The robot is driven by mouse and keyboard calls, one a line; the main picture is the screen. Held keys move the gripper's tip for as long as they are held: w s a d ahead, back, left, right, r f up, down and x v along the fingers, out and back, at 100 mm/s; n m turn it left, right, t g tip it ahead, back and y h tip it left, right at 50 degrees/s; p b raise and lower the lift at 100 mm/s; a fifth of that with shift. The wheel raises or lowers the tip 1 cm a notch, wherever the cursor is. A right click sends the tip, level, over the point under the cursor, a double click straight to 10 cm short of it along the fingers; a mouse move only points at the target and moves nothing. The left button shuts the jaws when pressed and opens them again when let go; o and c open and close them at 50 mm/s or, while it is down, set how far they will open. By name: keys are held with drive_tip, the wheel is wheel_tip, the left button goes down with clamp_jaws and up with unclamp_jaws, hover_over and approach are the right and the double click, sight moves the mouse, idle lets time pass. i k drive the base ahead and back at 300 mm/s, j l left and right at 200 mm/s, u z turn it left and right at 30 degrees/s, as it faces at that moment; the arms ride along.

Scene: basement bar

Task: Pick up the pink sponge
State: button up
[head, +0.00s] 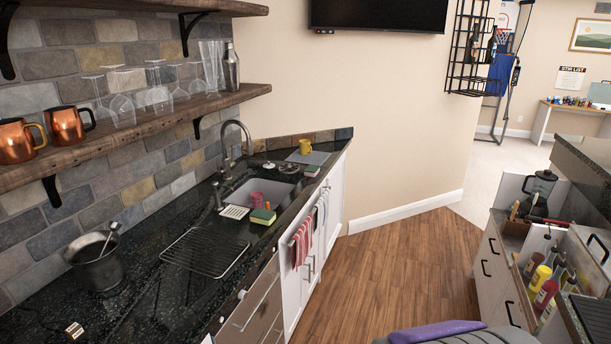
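I cannot make out a clearly pink sponge. A sponge with a green top and a yellow side (263,216) lies on the dark counter (160,282) at the front edge of the sink (262,192). A small pink item (256,198) is beside it at the sink; it looks like a cup, but it is too small to be sure. A small green item (312,170), perhaps another sponge, is at the sink's far right corner. My gripper is not in view.
A faucet (228,150) rises behind the sink.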

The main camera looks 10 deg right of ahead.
sight(312, 170)
drive_tip(key=i+l, duration=0.5)
drive_tip(key=i, duration=0.3)
drive_tip(key=i+l+u, duration=0.15)
drive_tip(key=i+l, duration=0.35)
drive_tip(key=i, duration=0.3)
drive_tip(key=i+l, duration=0.6)
drive_tip(key=i, duration=0.15)
drive_tip(key=i+l+u, duration=0.1)
drive_tip(key=i+l, duration=0.5)
drive_tip(key=i, duration=0.2)
